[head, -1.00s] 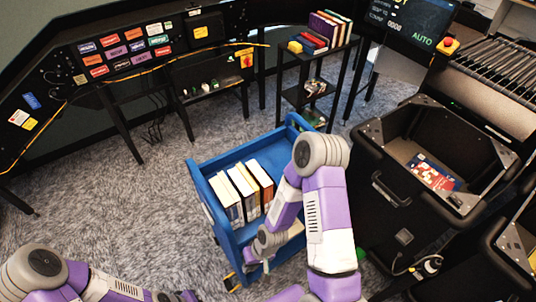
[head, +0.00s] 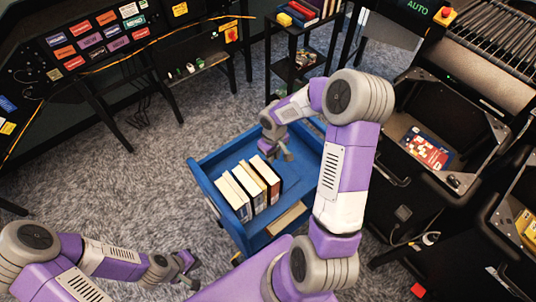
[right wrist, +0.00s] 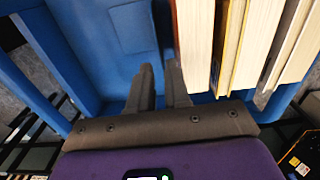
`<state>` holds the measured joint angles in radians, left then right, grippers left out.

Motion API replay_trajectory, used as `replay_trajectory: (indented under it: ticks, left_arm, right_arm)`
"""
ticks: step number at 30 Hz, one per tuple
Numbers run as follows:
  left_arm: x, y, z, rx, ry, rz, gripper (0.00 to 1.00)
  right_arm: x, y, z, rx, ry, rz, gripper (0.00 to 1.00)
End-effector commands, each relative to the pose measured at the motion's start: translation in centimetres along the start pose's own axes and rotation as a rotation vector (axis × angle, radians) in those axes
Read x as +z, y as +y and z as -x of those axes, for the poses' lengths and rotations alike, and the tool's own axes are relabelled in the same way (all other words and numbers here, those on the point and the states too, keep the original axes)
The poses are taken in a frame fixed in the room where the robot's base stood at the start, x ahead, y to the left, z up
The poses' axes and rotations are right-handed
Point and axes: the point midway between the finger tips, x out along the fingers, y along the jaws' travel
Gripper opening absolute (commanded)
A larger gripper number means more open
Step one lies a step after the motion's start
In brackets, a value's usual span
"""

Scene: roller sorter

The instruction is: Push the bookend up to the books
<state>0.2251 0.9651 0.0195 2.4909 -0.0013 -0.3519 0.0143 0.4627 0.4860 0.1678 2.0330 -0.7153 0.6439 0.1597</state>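Several upright books (head: 247,190) stand in a row on the blue cart; they also show at the right of the right wrist view (right wrist: 197,45). A thin dark upright edge (right wrist: 163,28) beside the nearest book, with a flat blue plate (right wrist: 125,32) to its left, looks like the bookend; I cannot make it out clearly in the head view. My right gripper (head: 276,153) is low over the cart beside the row's right end. Its two fingers (right wrist: 162,85) are slightly apart, close to that edge; contact is unclear. My left gripper (head: 188,267) is open and empty, outside the cart.
The blue cart (head: 213,163) has raised walls around its top. Another book lies flat (head: 287,218) near its front right. A black bin (head: 400,95) stands to the right, and a black shelf rack (head: 290,75) stands behind. Bare carpet lies to the left.

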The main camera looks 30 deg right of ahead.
Motion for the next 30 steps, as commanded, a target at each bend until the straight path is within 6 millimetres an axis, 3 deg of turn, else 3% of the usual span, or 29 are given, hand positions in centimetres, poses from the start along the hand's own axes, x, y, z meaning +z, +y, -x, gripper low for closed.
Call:
replay_trajectory:
  ticks: [1, 5, 20, 30]
  left_arm:
    - [-0.1, -0.4, -0.9, 0.000, 0.000, 0.000, 0.00]
    - [-0.1, -0.6, -1.6, 0.000, 0.000, 0.000, 0.00]
    - [-0.1, -0.6, -1.7, 0.000, 0.001, -0.001, 0.00]
    - [-0.1, -0.8, -2.2, 0.000, 0.001, 0.000, 0.00]
  right_arm:
    - [0.0, 0.1, -0.9, 0.003, 0.001, 0.000, 0.17]
    - [-0.1, 0.2, -1.6, 0.006, 0.001, 0.000, 0.17]
    - [0.0, 0.2, -2.0, 0.006, -0.001, 0.000, 0.17]
    - [0.0, 0.2, -6.8, 0.004, -0.003, 0.000, 0.17]
